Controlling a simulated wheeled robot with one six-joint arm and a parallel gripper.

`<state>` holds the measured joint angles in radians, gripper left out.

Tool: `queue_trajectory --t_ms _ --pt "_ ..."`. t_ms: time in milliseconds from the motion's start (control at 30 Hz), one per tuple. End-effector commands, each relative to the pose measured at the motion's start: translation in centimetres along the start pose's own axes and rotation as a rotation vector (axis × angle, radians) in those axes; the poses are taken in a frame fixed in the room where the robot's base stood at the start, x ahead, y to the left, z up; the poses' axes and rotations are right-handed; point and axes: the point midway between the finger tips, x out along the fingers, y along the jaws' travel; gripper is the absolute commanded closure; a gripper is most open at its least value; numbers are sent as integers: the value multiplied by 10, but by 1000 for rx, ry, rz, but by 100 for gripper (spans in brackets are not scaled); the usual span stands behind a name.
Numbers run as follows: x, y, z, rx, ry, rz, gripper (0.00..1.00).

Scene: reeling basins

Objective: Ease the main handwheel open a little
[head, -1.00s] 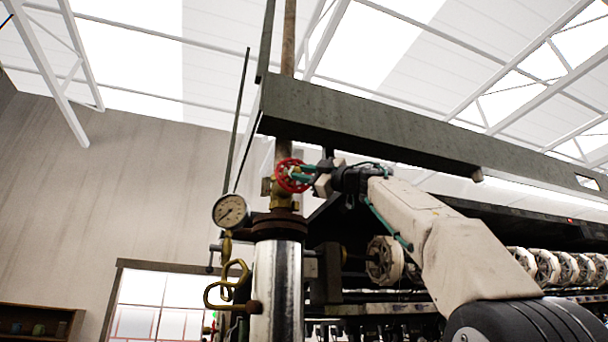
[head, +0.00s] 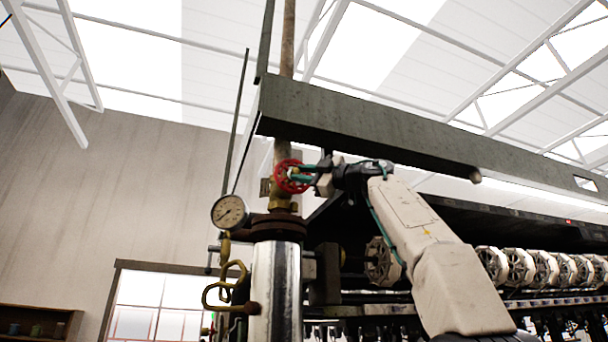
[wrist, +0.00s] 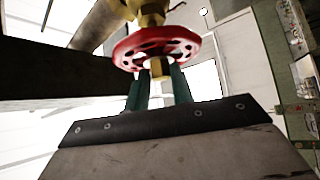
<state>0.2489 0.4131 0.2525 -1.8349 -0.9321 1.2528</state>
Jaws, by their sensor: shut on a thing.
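The main handwheel (head: 290,176) is a red spoked wheel on a brass valve, set on the pipe above a shiny vertical cylinder. My gripper (head: 308,174) reaches it from the right, with its green fingers at the wheel. In the wrist view the red handwheel (wrist: 155,48) fills the upper middle, with its brass hub nut showing.
A round pressure gauge (head: 229,212) and a curled brass tube (head: 228,284) sit left of the cylinder (head: 275,290). A dark beam (head: 370,125) runs just above my arm. A row of pale reels (head: 520,267) lies to the right.

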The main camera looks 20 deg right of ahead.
Motion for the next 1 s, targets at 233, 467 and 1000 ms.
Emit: queue_trajectory --t_ms 233,467,1000 --pt "0 -1 0 0 2 -3 60" --pt "0 0 0 0 1 -2 55" --pt "-27 0 -2 1 -1 -1 55"
